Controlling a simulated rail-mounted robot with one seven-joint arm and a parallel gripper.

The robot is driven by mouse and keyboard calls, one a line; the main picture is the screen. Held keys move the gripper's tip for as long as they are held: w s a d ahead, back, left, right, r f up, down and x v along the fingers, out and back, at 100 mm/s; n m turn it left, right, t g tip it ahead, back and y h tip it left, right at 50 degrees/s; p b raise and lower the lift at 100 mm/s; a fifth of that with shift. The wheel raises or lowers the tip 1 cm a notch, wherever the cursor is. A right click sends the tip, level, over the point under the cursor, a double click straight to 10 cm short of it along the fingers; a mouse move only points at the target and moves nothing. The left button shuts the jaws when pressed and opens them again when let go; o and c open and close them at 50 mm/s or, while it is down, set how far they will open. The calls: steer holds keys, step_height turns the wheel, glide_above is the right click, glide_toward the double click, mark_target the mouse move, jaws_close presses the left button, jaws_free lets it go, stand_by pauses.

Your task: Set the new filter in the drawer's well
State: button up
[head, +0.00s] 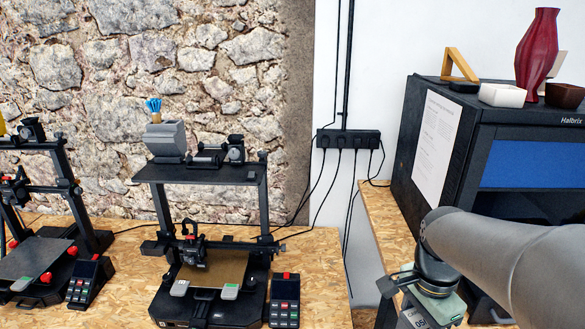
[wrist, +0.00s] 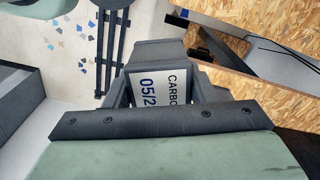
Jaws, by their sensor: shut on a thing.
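My gripper (wrist: 158,78) is shut on the new filter, a block with a white label (wrist: 160,88) that reads "CARBO" and "05/2" as far as it shows. In the head view, my gripper (head: 428,300) is at the lower right, in front of the black "Halbrix" enclosure (head: 430,140). A piece of the labelled filter (head: 415,316) shows at the bottom edge there. My arm covers the enclosure's lower front. I cannot clearly make out the drawer or its well in either view.
The enclosure stands on a chipboard bench (head: 385,225), with a red vase (head: 538,55), bowls and a wooden triangle on top. A 3D printer (head: 210,235) stands on the left bench; a gap separates the benches. Cables hang from a wall power strip (head: 348,139).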

steer(key=w+a+f+n+b, duration=0.2)
steer(key=w+a+f+n, duration=0.1)
steer(key=w+f+n, duration=0.55)
steer(key=w+a+f+n+b, duration=0.1)
steer(key=w+a+f+n, duration=0.35)
steer(key=w+f, duration=0.6)
steer(key=s+f+n, duration=0.1)
steer(key=s+f, duration=0.3)
steer(key=f, duration=0.3)
steer(key=shift+s, duration=0.25)
